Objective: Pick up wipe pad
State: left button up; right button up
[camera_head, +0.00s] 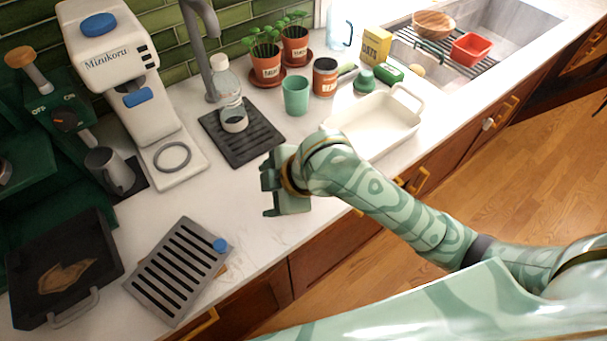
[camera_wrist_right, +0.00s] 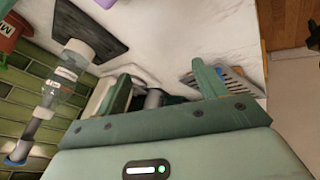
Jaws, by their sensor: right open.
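I cannot make out a wipe pad for certain. A small tan edge (camera_head: 224,269) shows beside a grey slotted grate (camera_head: 178,270) at the lower left of the head view; most of it is hidden. A green block (camera_head: 388,73) and a green round-based item (camera_head: 366,82) lie behind the white tray. My right gripper (camera_head: 266,190) is open and empty above the counter's front part, its fingers pointing left. In the right wrist view its two fingers (camera_wrist_right: 163,85) stand apart with nothing held. My left gripper is not in view.
The grate with a blue knob also shows in the wrist view (camera_wrist_right: 232,82). A white coffee machine (camera_head: 115,70), a bottle (camera_head: 230,95) on a dark mat (camera_head: 262,145), a green cup (camera_head: 296,95) and a white tray (camera_head: 375,125) stand around.

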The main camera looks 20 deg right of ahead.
jog(key=w+d+r+n+g+h, duration=0.5)
jog(key=w+d+r, duration=0.2)
jog(key=d+r, duration=0.15)
jog(key=f+b, duration=0.2)
jog(key=f, duration=0.3)
jog(key=f+b, duration=0.2)
jog(key=f, duration=0.3)
jog(key=shift+s+d+f, duration=0.15)
jog(key=shift+d+f, duration=0.05)
jog(key=shift+f, duration=0.1)
notch_tip(320, 180, down, 5)
jog(key=b, duration=0.3)
jog(key=shift+d+f, duration=0.1)
jog(key=shift+f, duration=0.05)
jog(key=c, duration=1.1)
